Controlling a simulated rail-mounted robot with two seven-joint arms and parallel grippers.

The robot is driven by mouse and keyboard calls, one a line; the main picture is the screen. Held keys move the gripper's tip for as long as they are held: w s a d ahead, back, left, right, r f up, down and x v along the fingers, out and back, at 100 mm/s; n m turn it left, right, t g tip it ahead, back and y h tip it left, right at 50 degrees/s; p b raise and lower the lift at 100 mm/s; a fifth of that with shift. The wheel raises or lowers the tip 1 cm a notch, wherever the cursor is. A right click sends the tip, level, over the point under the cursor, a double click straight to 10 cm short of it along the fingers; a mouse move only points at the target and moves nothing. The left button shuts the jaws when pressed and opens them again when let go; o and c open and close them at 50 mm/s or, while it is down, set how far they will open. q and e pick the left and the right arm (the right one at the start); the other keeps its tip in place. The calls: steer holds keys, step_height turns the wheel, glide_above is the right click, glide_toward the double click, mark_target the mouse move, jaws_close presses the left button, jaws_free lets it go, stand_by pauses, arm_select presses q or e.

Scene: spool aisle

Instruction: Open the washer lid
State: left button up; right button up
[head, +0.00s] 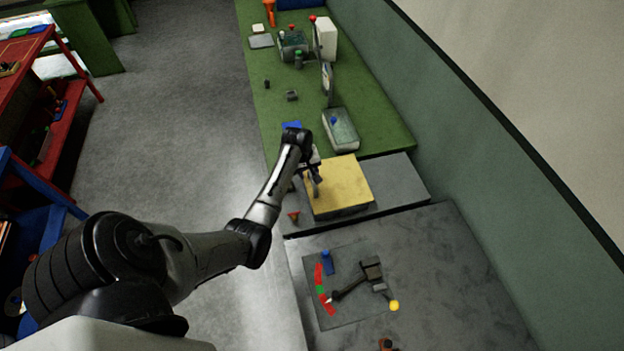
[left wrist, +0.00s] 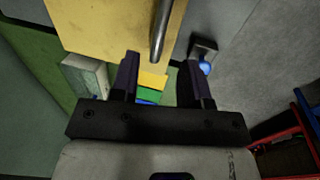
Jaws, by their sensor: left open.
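A box with a flat yellow top (head: 345,180), which seems to be the washer lid, sits on a grey bench section and looks closed. The yellow top fills the upper part of the left wrist view (left wrist: 95,25). A grey metal bar (left wrist: 160,30), apparently its handle, runs across it. My left gripper (head: 313,180) is over the box's left edge. Its dark fingers (left wrist: 161,65) are open, and the bar's near end appears between or just beyond them. I cannot tell whether they touch. My right gripper is not in view.
A grey panel (head: 318,318) with a lever and yellow ball (head: 394,305) lies nearer. A red-topped knob (head: 293,216) stands left of the box. Behind it, a grey box (head: 343,141) with a blue knob and several small items occupy the green bench (head: 385,125). Floor at left is clear.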

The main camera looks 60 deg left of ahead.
mark_target(312, 181)
arm_select(q)
steer(key=shift+w+d+f+b, duration=0.15)
steer(key=shift+w+f, duration=0.15)
steer(key=shift+f, duration=1.2)
steer(key=shift+w+f+b, duration=0.15)
steer(key=shift+w+f, duration=0.1)
steer(key=shift+f, duration=1.25)
steer(key=shift+c, duration=0.2)
jaws_close()
